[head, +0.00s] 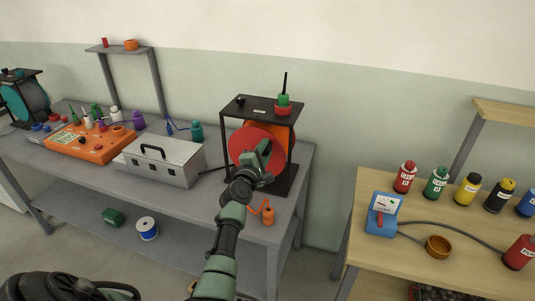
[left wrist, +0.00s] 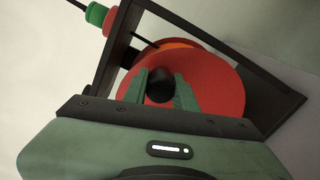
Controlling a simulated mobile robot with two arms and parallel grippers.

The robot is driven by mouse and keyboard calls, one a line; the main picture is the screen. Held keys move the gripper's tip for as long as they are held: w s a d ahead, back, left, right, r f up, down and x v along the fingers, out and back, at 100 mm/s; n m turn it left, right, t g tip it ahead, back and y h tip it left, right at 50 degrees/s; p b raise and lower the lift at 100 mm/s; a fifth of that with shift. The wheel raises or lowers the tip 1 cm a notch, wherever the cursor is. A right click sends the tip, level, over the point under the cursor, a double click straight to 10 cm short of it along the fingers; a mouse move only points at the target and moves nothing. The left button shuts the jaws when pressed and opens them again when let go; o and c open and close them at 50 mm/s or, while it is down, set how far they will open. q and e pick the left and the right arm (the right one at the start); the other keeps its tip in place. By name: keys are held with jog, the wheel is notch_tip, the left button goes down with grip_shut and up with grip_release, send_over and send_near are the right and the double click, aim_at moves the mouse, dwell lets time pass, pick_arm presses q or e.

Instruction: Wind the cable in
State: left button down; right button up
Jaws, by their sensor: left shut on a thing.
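A cable reel with a red disc (head: 247,146) and orange winding (head: 283,136) sits in a black frame (head: 290,176) at the right end of the grey workbench. My left gripper (head: 264,158) is at the front of the disc. In the left wrist view the two green fingers of the left gripper (left wrist: 160,88) are shut on a dark round knob (left wrist: 160,76) in front of the red disc (left wrist: 215,82). An orange plug-like piece (head: 267,215) with a short orange cable stands on the bench below the reel. My right gripper is not in view.
A silver toolbox (head: 165,162) and orange device (head: 88,146) stand left of the reel. A red and green piece (head: 283,104) with a black rod stands on the frame. A wooden table (head: 405,204) with bottles and a blue meter (head: 382,214) is at right, across a gap.

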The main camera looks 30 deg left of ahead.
aim_at(241, 138)
pick_arm(q)
jog(key=n, duration=0.1)
jog(key=a+r+n+p, duration=0.1)
jog(key=a+n, duration=0.1)
jog(key=shift+s+a+r+n, duration=0.25)
jog(key=shift+s+r+n, duration=0.05)
jog(key=shift+n, duration=0.1)
jog(key=shift+s+a+r+n+p, duration=0.1)
jog(key=shift+a+n+p, duration=0.25)
jog(key=shift+n, duration=0.1)
jog(key=shift+s+a+r+n+p, duration=0.1)
jog(key=shift+a+n+p, duration=0.2)
jog(key=shift+n, duration=0.15)
jog(key=a+n, duration=0.2)
jog(key=shift+s+n+p, duration=0.2)
jog(key=shift+n+p, duration=0.1)
jog(key=shift+n, duration=0.1)
jog(key=a+n, duration=0.1)
jog(key=n, duration=0.1)
jog(key=a+f+n, duration=0.1)
jog(key=n, duration=0.1)
jog(key=shift+s+a+p, duration=0.35)
jog(key=shift+p, duration=0.05)
jog(key=shift+s+a+f+n, duration=0.1)
jog(key=shift+a+f+n, duration=0.25)
jog(key=shift+n, duration=0.3)
jog(key=shift+s+a+f+n, duration=0.15)
jog(key=shift+a+n, duration=0.25)
jog(key=shift+n, duration=0.25)
jog(key=shift+a+f, duration=0.1)
